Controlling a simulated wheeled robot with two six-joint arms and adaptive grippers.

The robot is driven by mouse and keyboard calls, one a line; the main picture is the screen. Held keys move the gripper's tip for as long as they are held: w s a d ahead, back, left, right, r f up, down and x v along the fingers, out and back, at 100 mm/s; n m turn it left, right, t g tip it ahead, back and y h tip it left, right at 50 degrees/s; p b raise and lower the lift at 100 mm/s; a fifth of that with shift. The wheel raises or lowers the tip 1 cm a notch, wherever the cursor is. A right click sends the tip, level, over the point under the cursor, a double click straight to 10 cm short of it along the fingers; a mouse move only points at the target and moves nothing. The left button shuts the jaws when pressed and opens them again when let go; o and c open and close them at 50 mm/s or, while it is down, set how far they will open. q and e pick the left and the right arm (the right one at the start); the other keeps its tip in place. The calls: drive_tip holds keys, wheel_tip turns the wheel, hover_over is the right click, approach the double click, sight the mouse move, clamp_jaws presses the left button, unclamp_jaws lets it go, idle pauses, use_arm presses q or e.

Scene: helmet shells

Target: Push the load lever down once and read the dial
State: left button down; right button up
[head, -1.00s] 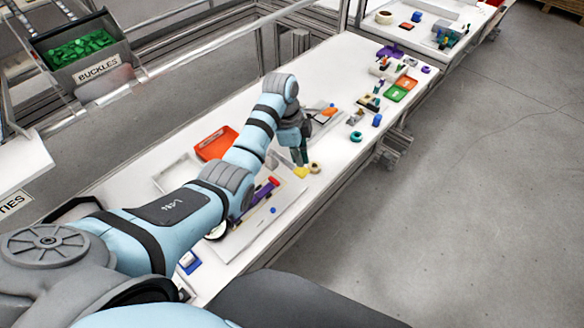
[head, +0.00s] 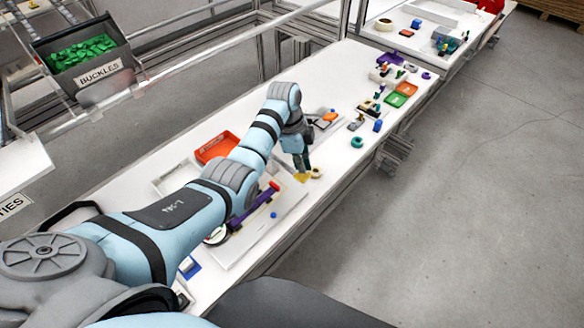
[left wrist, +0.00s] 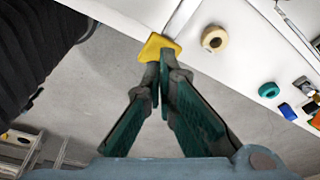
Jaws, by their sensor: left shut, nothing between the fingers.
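The load lever (head: 255,205) is a purple bar with a red end, raised at a slant above a pale base plate (head: 275,226). A round dial (head: 216,236) shows at its near end, partly hidden by my left arm; its reading is too small to tell. My left gripper (head: 303,169) is shut and empty, right of and beyond the lever's red end, apart from it. In the left wrist view its dark green fingertips (left wrist: 160,78) meet just by a yellow piece (left wrist: 157,46); whether they touch it I cannot tell. My right gripper is out of view.
A tan ring (head: 316,173) lies right of the yellow piece. A red-orange tray (head: 216,147) stands behind my arm. A teal ring (head: 356,141), blue pieces and coloured trays lie farther along the white table (head: 330,195). The front table edge is close to the gripper.

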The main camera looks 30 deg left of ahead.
sight(300, 175)
use_arm(q)
drive_tip(key=shift+w+f, duration=0.1)
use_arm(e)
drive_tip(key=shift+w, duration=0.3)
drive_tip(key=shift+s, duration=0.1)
use_arm(q)
drive_tip(key=shift+s+f+b, duration=0.2)
drive_tip(key=shift+f+b, duration=1.6)
drive_tip(key=shift+f, duration=0.95)
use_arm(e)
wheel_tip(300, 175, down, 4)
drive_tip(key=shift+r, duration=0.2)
use_arm(q)
drive_tip(key=shift+r, duration=0.1)
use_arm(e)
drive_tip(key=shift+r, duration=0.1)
